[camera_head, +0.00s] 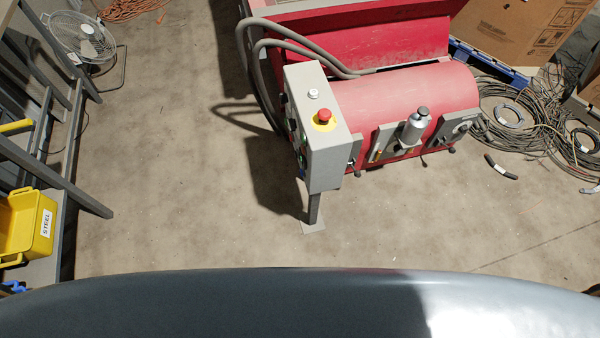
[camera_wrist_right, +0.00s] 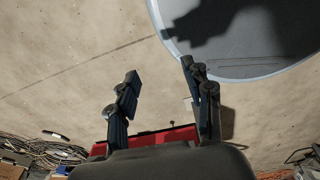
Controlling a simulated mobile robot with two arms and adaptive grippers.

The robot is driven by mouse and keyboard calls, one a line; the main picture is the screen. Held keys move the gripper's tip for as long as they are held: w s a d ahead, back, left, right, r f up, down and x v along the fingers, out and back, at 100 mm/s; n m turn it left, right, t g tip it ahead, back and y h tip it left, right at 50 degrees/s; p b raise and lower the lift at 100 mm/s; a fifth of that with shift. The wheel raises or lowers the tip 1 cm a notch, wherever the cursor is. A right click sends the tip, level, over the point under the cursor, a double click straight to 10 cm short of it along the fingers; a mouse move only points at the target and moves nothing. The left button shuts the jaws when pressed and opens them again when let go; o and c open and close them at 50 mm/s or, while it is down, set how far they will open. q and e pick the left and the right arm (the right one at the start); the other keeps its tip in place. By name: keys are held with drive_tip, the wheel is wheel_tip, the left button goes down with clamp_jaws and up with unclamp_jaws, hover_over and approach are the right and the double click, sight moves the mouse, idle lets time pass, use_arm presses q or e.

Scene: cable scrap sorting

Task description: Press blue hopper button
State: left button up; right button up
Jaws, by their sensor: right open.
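The grey control box (camera_head: 322,150) stands on a post in front of the red machine, near the middle of the head view. A red mushroom button on a yellow ring (camera_head: 323,121) is on its top. Its button face is turned to the left and seen at a steep angle; a small blue button (camera_head: 301,173) shows at that face's lower end, partly hidden by the angle. My right gripper (camera_wrist_right: 160,70) is open and empty in the right wrist view, above bare floor and apart from the box. My left gripper is in neither view.
The red machine (camera_head: 405,95) stands behind and right of the box, with grey hoses looping at its left. A yellow bin marked STEEL (camera_head: 42,228) is at the left. Cable coils (camera_head: 520,120) lie at the right. The concrete floor before the box is clear.

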drive_tip(key=shift+s+a, duration=0.1)
drive_tip(key=shift+a, duration=0.25)
drive_tip(key=c, duration=0.4)
drive_tip(key=shift+a, duration=0.1)
clamp_jaws()
drive_tip(key=shift+w+d, duration=0.45)
